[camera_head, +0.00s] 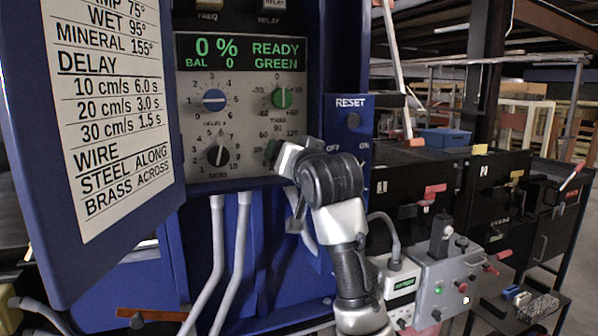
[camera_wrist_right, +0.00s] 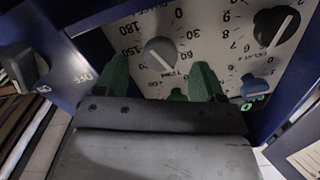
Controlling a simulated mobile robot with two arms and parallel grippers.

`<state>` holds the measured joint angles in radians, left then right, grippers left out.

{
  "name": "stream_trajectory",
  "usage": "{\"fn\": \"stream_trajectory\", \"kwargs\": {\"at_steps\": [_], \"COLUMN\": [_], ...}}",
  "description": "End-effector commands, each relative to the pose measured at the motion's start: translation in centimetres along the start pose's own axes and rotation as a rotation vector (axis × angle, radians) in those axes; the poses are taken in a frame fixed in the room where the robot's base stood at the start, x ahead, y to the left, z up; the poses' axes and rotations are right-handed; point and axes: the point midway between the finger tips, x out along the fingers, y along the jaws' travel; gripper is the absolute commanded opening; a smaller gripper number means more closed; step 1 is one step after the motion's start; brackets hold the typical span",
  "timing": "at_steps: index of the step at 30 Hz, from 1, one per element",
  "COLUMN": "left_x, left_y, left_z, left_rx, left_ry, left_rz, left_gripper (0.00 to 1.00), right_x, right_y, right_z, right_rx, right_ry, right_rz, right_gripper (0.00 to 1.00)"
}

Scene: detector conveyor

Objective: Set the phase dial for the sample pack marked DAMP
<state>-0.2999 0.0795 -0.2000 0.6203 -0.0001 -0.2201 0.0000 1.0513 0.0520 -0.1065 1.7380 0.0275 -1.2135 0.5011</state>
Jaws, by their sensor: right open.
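The phase dial (camera_wrist_right: 160,52) is a grey knob on a degree scale, upside down in the right wrist view; my gripper hides it in the head view. My right gripper (camera_wrist_right: 162,72) is open, its green fingertips on either side of the knob with gaps between. In the head view the gripper (camera_head: 274,150) is at the panel's lower right. The card (camera_head: 112,100) lists a cut-off "MP 75°", WET 95° and MINERAL 155°. The display (camera_head: 240,52) reads 0%, BAL 0, READY GREEN. I cannot make out a pack marked DAMP. My left gripper is out of view.
Close to the phase dial are the green dial (camera_head: 282,98), blue dial (camera_head: 214,100) and black dial (camera_head: 218,156). A RESET switch box (camera_head: 348,140) stands right of the panel. Small blue and white items (camera_head: 517,296) lie at lower right.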

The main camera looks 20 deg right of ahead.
Motion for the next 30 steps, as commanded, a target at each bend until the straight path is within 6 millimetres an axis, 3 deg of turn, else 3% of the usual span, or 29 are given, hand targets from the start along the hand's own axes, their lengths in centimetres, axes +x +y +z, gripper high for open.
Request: {"fn": "stream_trajectory", "kwargs": {"at_steps": [1, 6, 12, 26, 30], "left_x": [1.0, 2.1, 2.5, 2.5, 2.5], "left_y": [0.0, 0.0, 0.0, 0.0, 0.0], "left_z": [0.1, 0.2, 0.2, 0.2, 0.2], "left_rx": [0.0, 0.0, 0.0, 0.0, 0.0], "left_ry": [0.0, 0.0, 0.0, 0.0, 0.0], "left_rz": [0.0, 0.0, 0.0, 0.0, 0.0], "left_gripper": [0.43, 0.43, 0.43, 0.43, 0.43], "right_x": [-1.1, -4.2, -6.0, -6.2, -5.9], "right_y": [0.2, 0.1, 0.0, 0.0, 0.9], "right_z": [0.5, 0.3, 0.2, 0.1, 2.2], "right_rx": [0.0, 0.0, 0.0, 0.0, -0.012], "right_ry": [0.004, 0.002, -0.001, -0.002, -0.036], "right_rz": [-0.002, -0.002, -0.001, 0.0, 0.015], "right_gripper": [0.69, 0.69, 0.69, 0.69, 0.69]}}
